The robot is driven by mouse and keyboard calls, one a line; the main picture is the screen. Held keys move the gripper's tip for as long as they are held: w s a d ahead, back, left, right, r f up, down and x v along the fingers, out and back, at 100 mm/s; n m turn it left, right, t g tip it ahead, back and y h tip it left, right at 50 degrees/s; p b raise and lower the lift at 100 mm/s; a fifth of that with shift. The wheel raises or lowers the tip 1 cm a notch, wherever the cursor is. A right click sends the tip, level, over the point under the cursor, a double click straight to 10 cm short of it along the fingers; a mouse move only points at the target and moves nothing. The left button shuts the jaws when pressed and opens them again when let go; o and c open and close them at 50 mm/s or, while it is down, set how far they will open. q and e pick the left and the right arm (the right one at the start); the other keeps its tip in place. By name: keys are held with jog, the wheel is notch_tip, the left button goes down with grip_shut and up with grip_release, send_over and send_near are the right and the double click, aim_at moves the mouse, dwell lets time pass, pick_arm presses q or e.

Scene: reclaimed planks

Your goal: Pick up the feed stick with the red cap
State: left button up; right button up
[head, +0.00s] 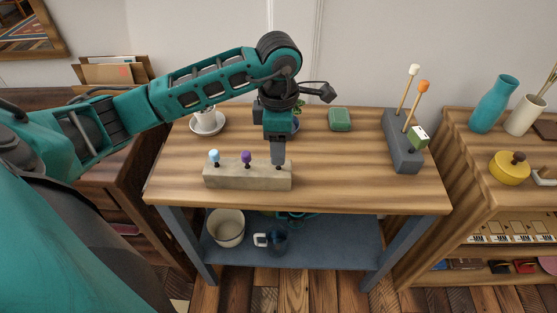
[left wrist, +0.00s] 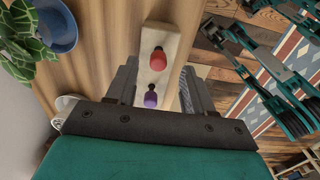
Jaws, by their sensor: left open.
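The red-capped stick shows its red cap (left wrist: 160,59) in the left wrist view, upright in a pale block (left wrist: 170,34), between and a little beyond my fingertips. In the head view my gripper hides that cap, over the right end of the block (head: 247,178). My left gripper (head: 278,160) points down there. It is open, its fingers apart on both sides in the left wrist view (left wrist: 160,75), without visible contact with the cap. A purple cap (head: 246,156) and a light blue cap (head: 214,155) stand in the same block.
A green box (head: 340,119), a cup on a saucer (head: 207,125) and a plant (left wrist: 22,40) stand further back. The table front (head: 350,190) is clear.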

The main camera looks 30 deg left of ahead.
pick_arm(q)
notch_tip(320, 180, down, 4)
jog(key=shift+w+a+f, duration=0.1)
jog(key=shift+c, duration=0.4)
grip_shut()
